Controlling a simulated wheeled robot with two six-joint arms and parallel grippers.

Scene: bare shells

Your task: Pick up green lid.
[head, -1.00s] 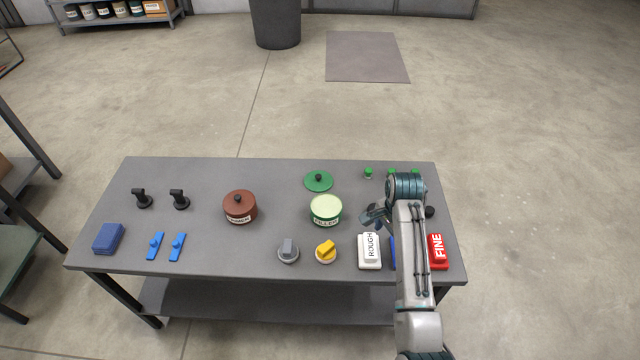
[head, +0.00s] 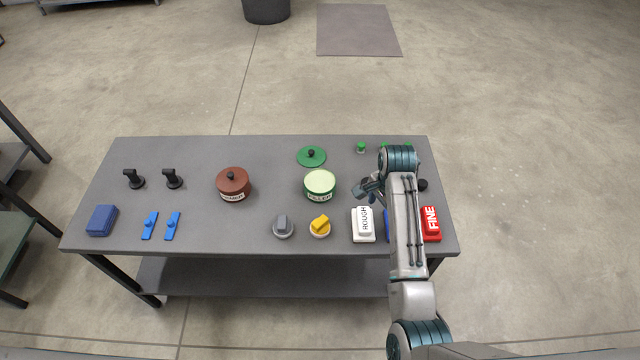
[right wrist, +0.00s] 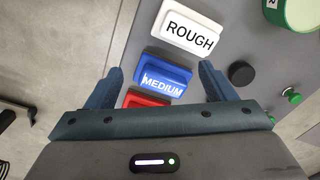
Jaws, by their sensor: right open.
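The green lid (head: 311,157) lies flat on the table with a dark knob on top, behind the open green FILLER tin (head: 320,186). My right gripper (head: 368,188) is above the right part of the table, to the right of the tin and apart from the lid. In the right wrist view, its two fingers (right wrist: 160,82) are spread with nothing held between them, over the MEDIUM block (right wrist: 163,78). The lid does not show in the right wrist view. My left gripper is not in view.
The grey table (head: 200,225) also holds a lidded brown tin (head: 233,184), a white ROUGH block (head: 363,225), a red FINE block (head: 431,224), a yellow knob (head: 320,226) and a grey knob (head: 283,227). Small green pieces (head: 361,148) stand right of the lid. The table between brown tin and lid is clear.

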